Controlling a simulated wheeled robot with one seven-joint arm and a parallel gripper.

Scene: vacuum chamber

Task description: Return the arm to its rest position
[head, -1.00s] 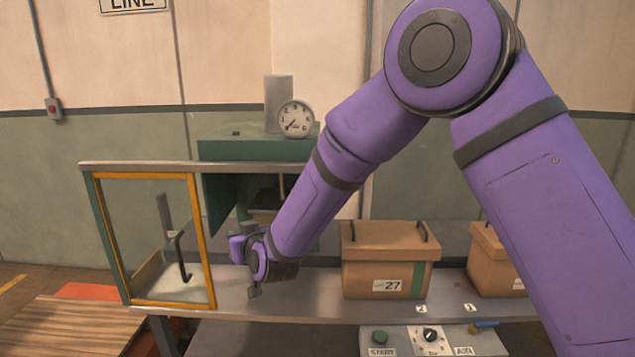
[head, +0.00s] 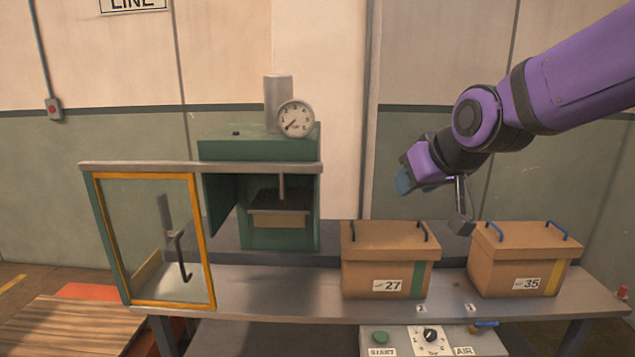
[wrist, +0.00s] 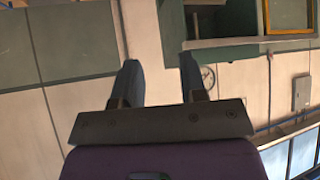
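My purple arm (head: 575,75) reaches in from the upper right of the head view, bent at a dark wrist joint. My gripper (head: 404,181) hangs in the air above and between the two cardboard boxes, touching nothing. In the wrist view my gripper (wrist: 158,62) shows two dark fingers set well apart with nothing between them. It is open and empty.
The green chamber (head: 225,150) carries a gauge (head: 296,118); its yellow-framed glass door (head: 205,245) stands at left. Box 27 (head: 360,275) and box 35 (head: 490,275) stand closed on the bench (head: 265,300). A control panel (head: 460,342) sits below.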

